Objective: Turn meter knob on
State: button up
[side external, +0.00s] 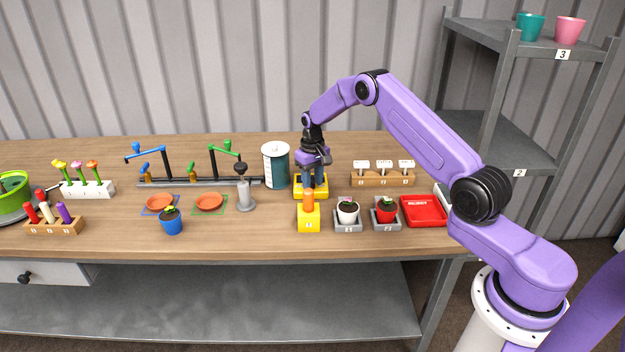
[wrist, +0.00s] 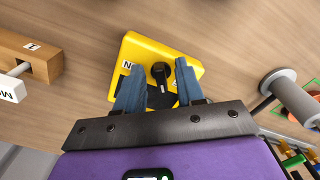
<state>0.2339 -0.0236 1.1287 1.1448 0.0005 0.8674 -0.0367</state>
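The meter is a yellow box (wrist: 150,48) with a black knob (wrist: 162,74) on its face and a partly hidden white label. In the side external view, the yellow box (side external: 325,191) sits on the table below my gripper (side external: 314,186), which hides the knob there. In the wrist view, my gripper (wrist: 160,68) is open, with one blue-grey finger on each side of the knob. Gaps show between the knob and both fingers. Part of a dark area on the box is covered by the fingers.
A yellow stand with an orange tool (side external: 308,201) is in front of the meter. Potted plants (side external: 348,211) stand to its right, and a dark teal canister (side external: 275,168) to its left. A wooden rack with white tags (side external: 382,180) is at the back right.

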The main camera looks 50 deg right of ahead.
grip_shut()
jog(key=shift+m, duration=0.4)
jog(key=m, duration=0.5)
jog(key=shift+w+a+m, duration=0.15)
jog(key=shift+a+m, duration=0.1)
jog(key=shift+m, duration=0.05)
jog(key=m, duration=0.3)
jog(key=shift+m, duration=0.3)
jog(key=shift+w+a+m, duration=0.1)
jog(key=shift+w+m, duration=0.1)
jog(key=shift+m, duration=1.6)
jog(key=shift+o, duration=0.6)
grip_release()
